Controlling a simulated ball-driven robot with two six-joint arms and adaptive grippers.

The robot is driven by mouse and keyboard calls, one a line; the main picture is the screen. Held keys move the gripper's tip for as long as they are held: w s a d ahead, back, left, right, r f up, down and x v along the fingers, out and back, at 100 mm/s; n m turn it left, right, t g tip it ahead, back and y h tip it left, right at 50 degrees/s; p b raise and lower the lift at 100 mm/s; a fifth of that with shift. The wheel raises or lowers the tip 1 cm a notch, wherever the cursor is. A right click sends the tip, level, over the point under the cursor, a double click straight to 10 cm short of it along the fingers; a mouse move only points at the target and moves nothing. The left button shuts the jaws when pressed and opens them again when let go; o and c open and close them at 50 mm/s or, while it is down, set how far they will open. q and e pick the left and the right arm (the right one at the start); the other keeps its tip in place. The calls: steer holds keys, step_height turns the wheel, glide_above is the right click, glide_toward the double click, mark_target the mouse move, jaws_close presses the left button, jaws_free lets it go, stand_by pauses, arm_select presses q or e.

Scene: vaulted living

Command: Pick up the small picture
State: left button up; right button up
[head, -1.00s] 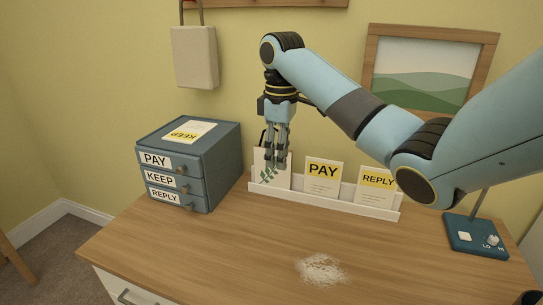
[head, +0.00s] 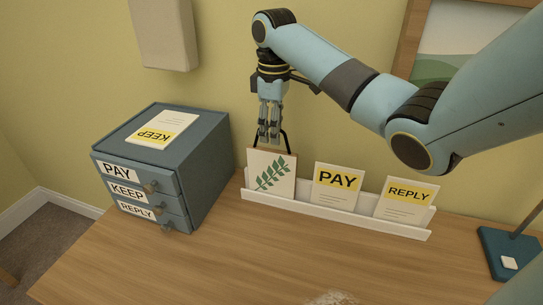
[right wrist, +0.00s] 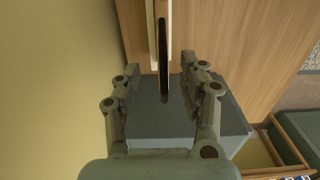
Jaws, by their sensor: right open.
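The small picture (head: 271,173), a white panel with a green leaf sprig, stands upright at the left end of the white letter rack (head: 335,217). A thin black frame shows behind its top edge. My right gripper (head: 269,138) is open and points down just above the top of the picture. In the right wrist view the picture (right wrist: 161,25) shows nearly edge-on, lying between the lines of the two open fingers (right wrist: 162,74), with no visible grip. My left gripper is not in view.
A PAY card (head: 337,188) and a REPLY card (head: 404,200) stand in the same rack. A blue drawer box (head: 200,170) with a KEEP card (head: 162,130) on top is at the left. A blue lamp base (head: 508,255) is at the right. The front desktop is mostly clear.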

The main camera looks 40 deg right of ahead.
mark_target(271, 150)
steer(key=f, duration=0.6)
steer(key=shift+a+f, duration=0.25)
jaws_close()
steer(key=shift+w+r, duration=0.1)
